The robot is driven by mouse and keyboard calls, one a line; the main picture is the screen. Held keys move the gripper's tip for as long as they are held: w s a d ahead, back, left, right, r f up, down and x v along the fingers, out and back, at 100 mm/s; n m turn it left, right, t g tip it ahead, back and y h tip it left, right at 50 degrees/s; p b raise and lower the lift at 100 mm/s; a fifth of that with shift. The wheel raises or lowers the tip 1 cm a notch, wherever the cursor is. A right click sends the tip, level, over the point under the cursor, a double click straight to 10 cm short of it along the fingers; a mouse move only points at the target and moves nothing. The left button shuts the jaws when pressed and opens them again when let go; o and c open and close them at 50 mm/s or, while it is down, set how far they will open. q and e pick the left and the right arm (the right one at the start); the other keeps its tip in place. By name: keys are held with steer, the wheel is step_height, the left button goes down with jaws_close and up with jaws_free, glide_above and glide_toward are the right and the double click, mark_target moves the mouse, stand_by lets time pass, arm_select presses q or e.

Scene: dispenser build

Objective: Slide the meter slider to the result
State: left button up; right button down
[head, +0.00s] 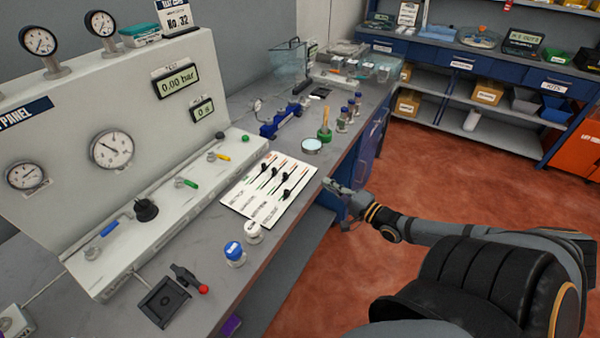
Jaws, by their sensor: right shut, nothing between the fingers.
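A white slider board (240,201) lies flat on the grey bench, in front of the test panel. It carries several parallel slots with black knobs and coloured marks. The knobs sit at different places along their slots; the labels are too small to read. My right gripper (335,188) is shut and empty. It is just right of the board, near the bench's front edge, and appears apart from the knobs. My left gripper is not in view. The test panel (60,135) has round gauges and a digital display (176,82) reading 0.00 bar.
Blue-capped (235,252) and white-capped (253,231) containers stand near the board's front end. A black device with a red-knobbed lever (187,280) is nearer. A round glass dish (311,145) and a green-based tool (325,132) stand behind the board. Blue shelving (455,60) is at the back right.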

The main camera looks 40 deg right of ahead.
mark_target(297, 180)
steer(key=w+b, duration=0.2)
steer(key=w, duration=0.1)
steer(key=w+f+b, duration=0.1)
steer(key=w+b, duration=0.1)
steer(key=w, duration=0.1)
steer(key=w+a+b, duration=0.1)
steer(key=w, duration=0.2)
steer(key=shift+w+f+b, duration=0.1)
steer(key=shift+f+b, duration=0.05)
steer(key=shift+b, duration=0.25)
steer(key=a, duration=0.2)
steer(key=a+r+p, duration=0.1)
steer(key=shift+w+a, duration=0.2)
steer(key=shift+w, duration=0.15)
steer(key=shift+a+f, duration=0.1)
steer(key=shift+a, duration=0.2)
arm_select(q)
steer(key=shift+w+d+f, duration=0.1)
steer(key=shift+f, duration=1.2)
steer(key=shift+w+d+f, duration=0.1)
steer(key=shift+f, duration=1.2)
arm_select(e)
steer(key=shift+a, duration=0.15)
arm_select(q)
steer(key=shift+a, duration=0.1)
